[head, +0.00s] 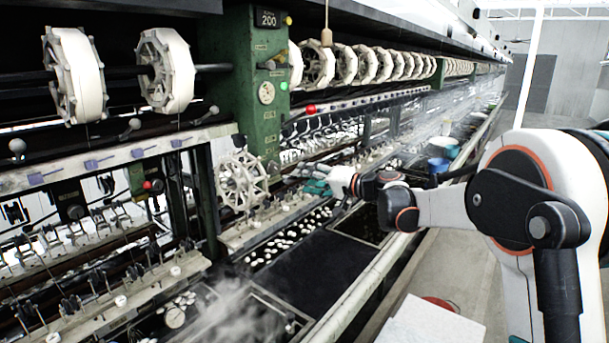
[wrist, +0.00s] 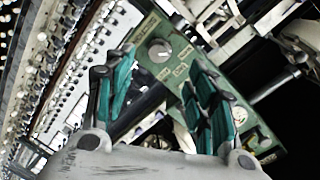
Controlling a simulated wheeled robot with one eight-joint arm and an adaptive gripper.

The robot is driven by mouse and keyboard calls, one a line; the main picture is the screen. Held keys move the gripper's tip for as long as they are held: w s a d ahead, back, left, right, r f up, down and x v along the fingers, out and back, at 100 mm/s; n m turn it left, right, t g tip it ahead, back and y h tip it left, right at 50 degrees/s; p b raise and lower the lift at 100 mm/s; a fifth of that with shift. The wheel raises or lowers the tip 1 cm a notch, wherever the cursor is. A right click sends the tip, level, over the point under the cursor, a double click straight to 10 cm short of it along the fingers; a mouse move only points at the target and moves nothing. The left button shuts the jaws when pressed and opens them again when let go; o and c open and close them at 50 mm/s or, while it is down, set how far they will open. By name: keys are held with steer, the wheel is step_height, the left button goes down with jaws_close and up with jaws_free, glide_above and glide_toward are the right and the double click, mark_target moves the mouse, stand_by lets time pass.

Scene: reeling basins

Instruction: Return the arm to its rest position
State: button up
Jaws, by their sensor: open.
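My gripper (wrist: 160,100) shows in the wrist view with its two teal-padded fingers spread apart and nothing between them. Beyond the fingers is the green machine post with a round grey knob (wrist: 159,50). In the head view my white and black arm reaches left from the right side, and my gripper (head: 318,180) is at its end over the basin row, just right of a pale spoked wheel (head: 241,182). The gripper is small in that view. I cannot tell there whether it touches anything.
Pale reels (head: 78,76) line the machine above. Basins hold floating cocoons (head: 280,245), with steam at the front. Blue and white bowls (head: 438,164) stand farther along.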

steer(key=s+d+f+n+g+h+b, duration=0.1)
steer(key=s+d+f+h+b, duration=0.3)
steer(key=s, duration=0.8)
steer(key=s+d+f+g+h+b, duration=0.1)
steer(key=s+d+f+h+b, duration=0.15)
steer(key=s+f, duration=0.65)
steer(key=s+d+f+n+g+h+b, duration=0.1)
steer(key=s+d+f+h+b, duration=0.2)
steer(key=s, duration=1.2)
steer(key=s+d+f+h+b, duration=0.2)
steer(key=s+d+f+h, duration=0.1)
steer(key=s+d+f, duration=0.5)
steer(key=s, duration=0.3)
steer(key=shift+s+d+f+b, duration=0.25)
steer(key=shift+s+f+b, duration=0.05)
steer(key=shift+s+b, duration=0.1)
steer(key=shift+h, duration=0.25)
steer(key=shift+c, duration=0.2)
